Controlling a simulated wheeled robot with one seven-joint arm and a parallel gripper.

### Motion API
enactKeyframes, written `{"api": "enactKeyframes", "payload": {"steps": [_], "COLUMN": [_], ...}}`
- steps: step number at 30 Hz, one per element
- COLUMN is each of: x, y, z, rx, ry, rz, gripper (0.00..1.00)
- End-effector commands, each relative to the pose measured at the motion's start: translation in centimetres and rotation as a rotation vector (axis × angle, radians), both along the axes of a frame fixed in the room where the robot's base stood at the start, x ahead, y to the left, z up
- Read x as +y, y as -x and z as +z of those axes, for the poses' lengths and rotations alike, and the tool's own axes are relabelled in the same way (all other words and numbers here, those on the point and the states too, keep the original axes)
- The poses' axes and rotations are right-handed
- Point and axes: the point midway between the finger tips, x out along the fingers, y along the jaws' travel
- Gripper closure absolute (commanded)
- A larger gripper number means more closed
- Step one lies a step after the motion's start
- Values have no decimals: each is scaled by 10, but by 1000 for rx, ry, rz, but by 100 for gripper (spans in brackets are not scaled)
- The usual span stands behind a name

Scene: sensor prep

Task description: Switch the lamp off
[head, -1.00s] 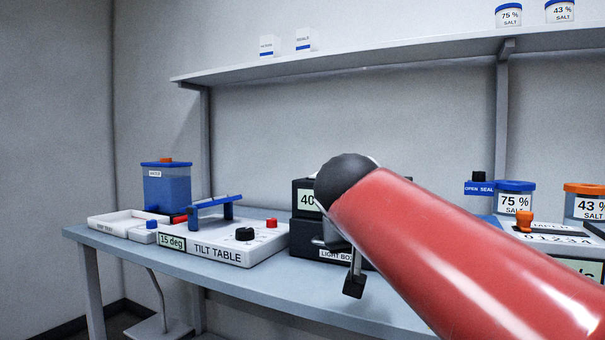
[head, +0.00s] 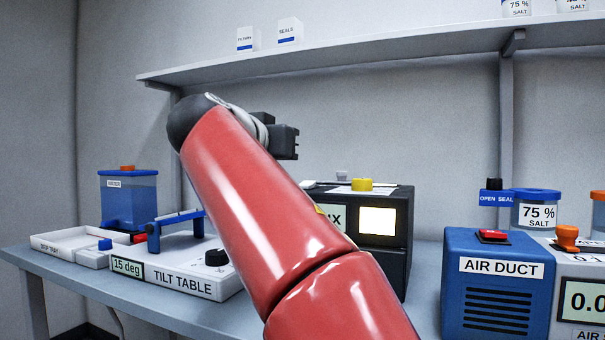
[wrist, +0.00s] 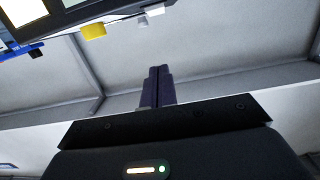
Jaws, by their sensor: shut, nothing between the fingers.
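The lamp seems to be the black light box (head: 394,245) on the bench, partly behind my red arm in the head view. Its front window (head: 377,221) glows pale yellow. A yellow knob (head: 362,184) sits on its top, with a small grey piece (head: 342,175) behind. In the wrist view the yellow knob (wrist: 93,31) and lit window (wrist: 25,12) show at the upper left. My gripper (head: 287,142) is up above the box's left side, apart from it. Its fingers (wrist: 157,85) are together and empty in the wrist view.
The tilt table (head: 190,278), drip tray (head: 60,245) and blue-lidded tank (head: 128,200) stand left. The blue air duct unit (head: 497,285) with a red switch (head: 493,236) stands right. A wall shelf (head: 380,52) runs above. Bare bench shows between light box and air duct.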

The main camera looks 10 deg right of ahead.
Motion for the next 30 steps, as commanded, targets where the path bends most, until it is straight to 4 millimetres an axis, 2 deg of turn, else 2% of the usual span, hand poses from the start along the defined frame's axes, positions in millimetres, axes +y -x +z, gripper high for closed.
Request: {"api": "enactKeyframes", "payload": {"steps": [5,17,18,19,22,30], "x": [-10,-59,-62,-60,-60,-62], "y": [-13,-79,-83,-82,-83,-84], "z": [-1,-8,-13,-24,-38,-51], "rx": [3,3,4,5,5,1], "ry": [2,2,1,2,2,2], "rz": [-4,-5,-4,-2,0,-3], "gripper": [100,100,100,100,100,100]}}
